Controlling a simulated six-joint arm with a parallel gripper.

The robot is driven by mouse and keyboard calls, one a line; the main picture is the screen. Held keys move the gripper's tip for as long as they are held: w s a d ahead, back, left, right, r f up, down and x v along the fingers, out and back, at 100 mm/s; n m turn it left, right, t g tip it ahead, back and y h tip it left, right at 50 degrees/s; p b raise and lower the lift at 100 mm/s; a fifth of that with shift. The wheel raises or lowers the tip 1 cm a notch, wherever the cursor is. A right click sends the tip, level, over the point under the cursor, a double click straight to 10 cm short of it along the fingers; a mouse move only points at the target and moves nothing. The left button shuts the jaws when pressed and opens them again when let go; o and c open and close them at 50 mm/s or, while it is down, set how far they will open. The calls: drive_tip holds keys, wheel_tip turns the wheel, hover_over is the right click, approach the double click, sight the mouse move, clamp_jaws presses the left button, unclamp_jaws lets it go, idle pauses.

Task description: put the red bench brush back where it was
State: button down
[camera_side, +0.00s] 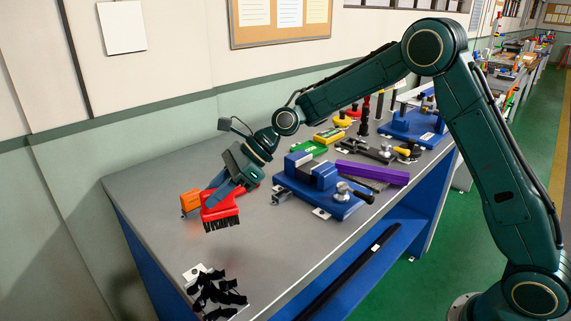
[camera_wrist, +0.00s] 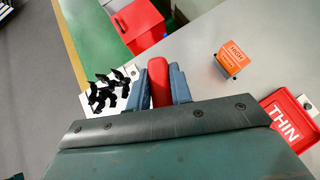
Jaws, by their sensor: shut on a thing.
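The red bench brush (camera_side: 219,207) has dark bristles that point down in the side view. My gripper (camera_side: 222,190) is shut on it above the left part of the grey bench (camera_side: 160,198). How high the bristles are above the bench top is hard to tell. In the wrist view a red part of the brush (camera_wrist: 159,82) stands between my two blue-grey fingers (camera_wrist: 160,88). The rest of my grip is hidden behind the gripper body.
An orange box (camera_wrist: 232,56) stands close by, beside a red tray marked THIN (camera_wrist: 284,117). Black clips (camera_side: 214,293) lie on a white plate near the front edge. A blue vise (camera_side: 318,180) and purple bar (camera_side: 372,173) stand to the right. Bare bench lies between.

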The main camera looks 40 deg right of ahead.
sight(217, 209)
drive_tip(key=shift+f, duration=2.1)
drive_tip(key=shift+f, duration=0.1)
drive_tip(key=c, duration=1.3)
unclamp_jaws()
drive_tip(key=shift+o, duration=0.2)
drive_tip(key=v, duration=1.2)
